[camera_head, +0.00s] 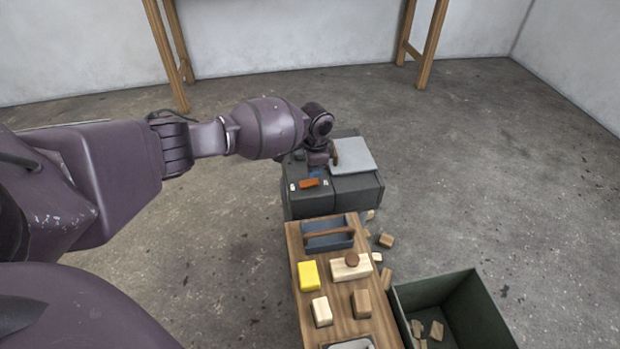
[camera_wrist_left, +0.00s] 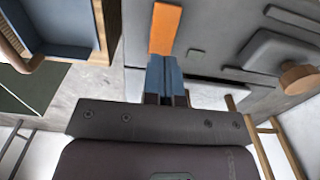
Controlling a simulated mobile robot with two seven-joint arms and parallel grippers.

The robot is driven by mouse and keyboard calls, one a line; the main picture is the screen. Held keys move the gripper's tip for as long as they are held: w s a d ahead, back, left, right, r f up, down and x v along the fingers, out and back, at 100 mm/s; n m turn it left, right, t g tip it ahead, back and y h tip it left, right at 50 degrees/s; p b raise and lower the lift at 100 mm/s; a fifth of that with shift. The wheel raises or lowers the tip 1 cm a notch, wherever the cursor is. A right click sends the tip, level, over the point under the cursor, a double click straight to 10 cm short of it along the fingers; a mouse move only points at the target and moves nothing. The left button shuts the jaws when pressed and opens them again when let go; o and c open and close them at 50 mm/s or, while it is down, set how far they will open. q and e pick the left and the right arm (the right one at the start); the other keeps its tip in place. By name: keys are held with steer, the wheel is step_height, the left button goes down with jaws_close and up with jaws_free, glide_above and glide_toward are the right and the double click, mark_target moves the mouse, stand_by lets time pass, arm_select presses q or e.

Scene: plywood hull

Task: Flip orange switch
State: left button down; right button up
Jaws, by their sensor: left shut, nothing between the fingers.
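The orange switch (camera_head: 309,183) is on the top of a dark grey machine box (camera_head: 357,193), near its front left. It also shows in the left wrist view (camera_wrist_left: 165,28) as an orange bar at the top. My left gripper (camera_head: 317,173) points down over the box just behind the switch. In the left wrist view its blue fingers (camera_wrist_left: 166,80) are together with nothing between them, and their tips are at the near end of the orange bar. I cannot tell whether they touch it. My right gripper is in neither view.
A light grey plate (camera_head: 354,156) lies on the box beside my gripper. A wooden bench (camera_head: 340,295) in front holds a blue-grey tray (camera_head: 312,243), a yellow block (camera_head: 308,275) and several wooden pieces. A dark green bin (camera_head: 405,306) stands to the right, with loose blocks nearby.

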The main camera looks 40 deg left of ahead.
mark_target(314, 181)
arm_select(q)
steer(key=shift+f, duration=0.8)
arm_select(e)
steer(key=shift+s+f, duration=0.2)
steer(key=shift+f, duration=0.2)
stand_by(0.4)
arm_select(q)
steer(key=shift+s+f+b, duration=0.1)
steer(key=shift+f+b, duration=0.5)
steer(key=shift+f, duration=0.25)
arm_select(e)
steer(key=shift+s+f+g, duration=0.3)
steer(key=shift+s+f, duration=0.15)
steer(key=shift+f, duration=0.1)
arm_select(q)
steer(key=shift+r+p, duration=0.7)
steer(key=shift+r, duration=0.55)
steer(key=shift+r+p, duration=1.2)
steer(key=shift+r, duration=1.4)
steer(key=shift+f, duration=0.1)
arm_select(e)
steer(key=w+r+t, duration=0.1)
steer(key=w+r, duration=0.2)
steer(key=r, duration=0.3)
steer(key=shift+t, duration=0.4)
arm_select(q)
steer(key=shift+f, duration=0.1)
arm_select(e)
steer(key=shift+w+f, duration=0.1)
